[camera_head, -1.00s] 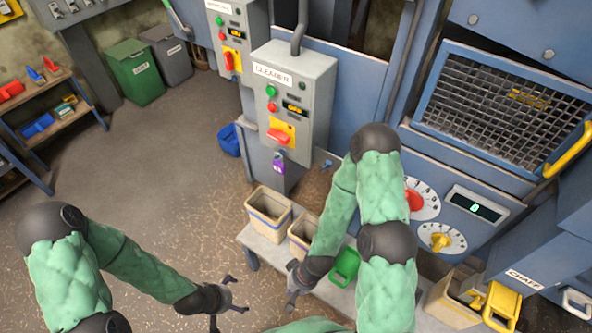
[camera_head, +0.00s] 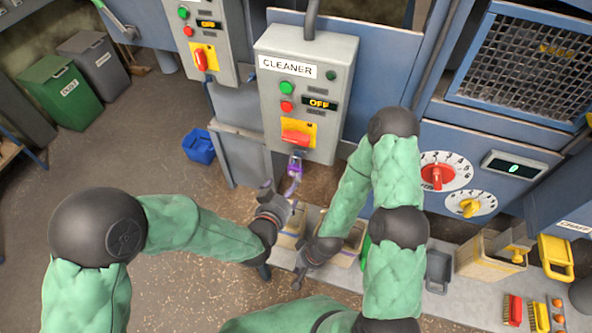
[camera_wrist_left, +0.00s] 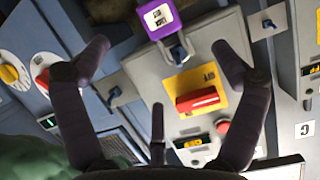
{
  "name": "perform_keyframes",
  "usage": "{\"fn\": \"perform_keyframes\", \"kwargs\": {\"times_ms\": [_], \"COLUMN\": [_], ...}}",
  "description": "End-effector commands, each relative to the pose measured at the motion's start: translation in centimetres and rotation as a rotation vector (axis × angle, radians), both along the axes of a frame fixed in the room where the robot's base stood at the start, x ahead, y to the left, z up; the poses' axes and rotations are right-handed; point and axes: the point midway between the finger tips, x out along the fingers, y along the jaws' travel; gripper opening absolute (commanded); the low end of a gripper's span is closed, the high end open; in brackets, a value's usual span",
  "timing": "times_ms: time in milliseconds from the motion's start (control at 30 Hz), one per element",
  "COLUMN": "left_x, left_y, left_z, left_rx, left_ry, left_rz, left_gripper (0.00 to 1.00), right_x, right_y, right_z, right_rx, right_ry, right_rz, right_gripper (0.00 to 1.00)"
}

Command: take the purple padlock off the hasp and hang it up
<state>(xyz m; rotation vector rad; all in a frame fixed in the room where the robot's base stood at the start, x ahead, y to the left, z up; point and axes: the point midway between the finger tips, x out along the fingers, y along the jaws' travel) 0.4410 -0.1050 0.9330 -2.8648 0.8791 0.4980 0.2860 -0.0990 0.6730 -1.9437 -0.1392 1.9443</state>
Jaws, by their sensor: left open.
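The purple padlock (camera_head: 295,168) hangs below the red switch handle (camera_head: 296,138) of the grey CLEANER box. In the left wrist view the purple padlock (camera_wrist_left: 161,17) has a white label, and its shackle runs at the metal hasp (camera_wrist_left: 178,52). My left gripper (camera_head: 281,189) is just below the padlock, open and empty. In the left wrist view its spread fingers (camera_wrist_left: 160,46) stand either side of the hasp, apart from the padlock. A small dark-blue hook-like piece (camera_wrist_left: 115,97) sits on a grey plate. My right gripper (camera_head: 299,275) is low over the bench, its fingers unclear.
A second switch box (camera_head: 200,35) stands left of the CLEANER box (camera_head: 270,95). A bench (camera_head: 400,284) below carries bins, partly hidden by my arms. A blue bucket (camera_head: 199,147) stands on the floor. A dial panel (camera_head: 478,155) is at right.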

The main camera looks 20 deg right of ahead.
Motion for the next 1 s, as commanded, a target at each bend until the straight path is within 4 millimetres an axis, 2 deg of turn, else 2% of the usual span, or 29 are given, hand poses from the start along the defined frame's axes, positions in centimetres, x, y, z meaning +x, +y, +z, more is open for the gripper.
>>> {"fn": "perform_keyframes", "kwargs": {"times_ms": [200,467,700,1000], "left_x": [2.4,3.7,6.1,6.9], "left_y": [-1.6,-2.7,-4.6,-5.1], "left_z": [-1.3,-1.9,-3.1,-3.2], "left_rx": [0.001,0.001,0.000,0.000], "left_ry": [0.002,0.004,0.005,0.005], "left_rz": [0.001,0.000,0.003,0.002], "left_gripper": [0.95,0.95,0.95,0.95], "right_x": [0.0,0.0,0.0,0.0], "right_y": [0.0,0.0,0.0,0.0], "right_z": [-0.8,-1.3,-2.4,-2.5], "right_rx": [0.000,0.000,0.000,0.000], "right_ry": [0.000,0.000,0.000,0.000], "right_rz": [0.000,0.000,0.000,0.000], "right_gripper": [0.00,0.00,0.00,0.00]}}
